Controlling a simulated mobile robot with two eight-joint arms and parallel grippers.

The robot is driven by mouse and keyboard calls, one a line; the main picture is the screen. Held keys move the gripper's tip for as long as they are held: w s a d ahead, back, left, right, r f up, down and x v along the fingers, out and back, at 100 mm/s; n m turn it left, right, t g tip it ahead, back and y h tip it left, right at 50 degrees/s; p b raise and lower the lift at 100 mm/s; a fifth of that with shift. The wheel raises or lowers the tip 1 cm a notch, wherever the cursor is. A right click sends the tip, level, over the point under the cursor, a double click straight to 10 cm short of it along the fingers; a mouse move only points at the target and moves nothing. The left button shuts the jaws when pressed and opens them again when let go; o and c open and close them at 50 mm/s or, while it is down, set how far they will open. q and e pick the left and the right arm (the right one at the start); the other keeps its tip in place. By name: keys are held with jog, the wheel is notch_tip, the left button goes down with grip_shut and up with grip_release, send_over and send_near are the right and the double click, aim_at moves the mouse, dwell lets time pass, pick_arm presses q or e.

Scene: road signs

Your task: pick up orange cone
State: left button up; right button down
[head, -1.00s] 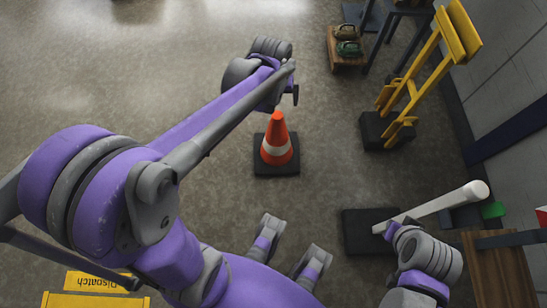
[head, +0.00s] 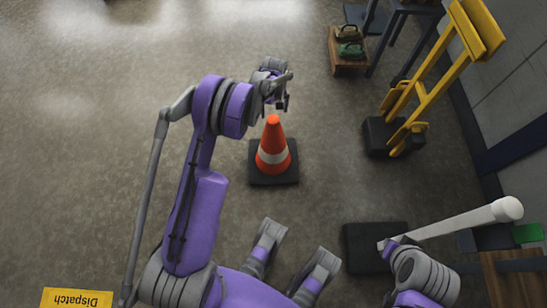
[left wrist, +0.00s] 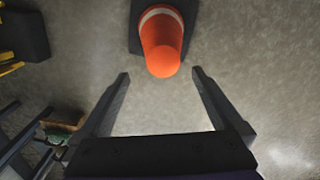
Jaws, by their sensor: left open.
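The orange cone (head: 273,137) stands upright on its dark square base (head: 273,178) on the floor, with a white band around its middle. My left gripper (head: 283,103) is just above and behind the cone's tip in the head view. In the left wrist view the left gripper (left wrist: 161,74) is open and empty, with its two fingers apart. The cone (left wrist: 165,45) shows there just beyond the fingertips, its tip roughly centred between them. My right arm is at the lower right of the head view; its fingers cannot be made out.
A white post (head: 465,220) and a black slab (head: 365,246) are by my right arm. A yellow stand on a black block (head: 378,137) is to the right of the cone. A wooden box (head: 347,66) is at the back.

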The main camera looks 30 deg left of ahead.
aim_at(273, 119)
pick_arm(q)
jog(key=f, duration=0.2)
jog(key=f+b, duration=0.1)
jog(key=f, duration=0.4)
jog(key=shift+s, duration=0.25)
jog(key=shift+r, duration=0.15)
grip_shut()
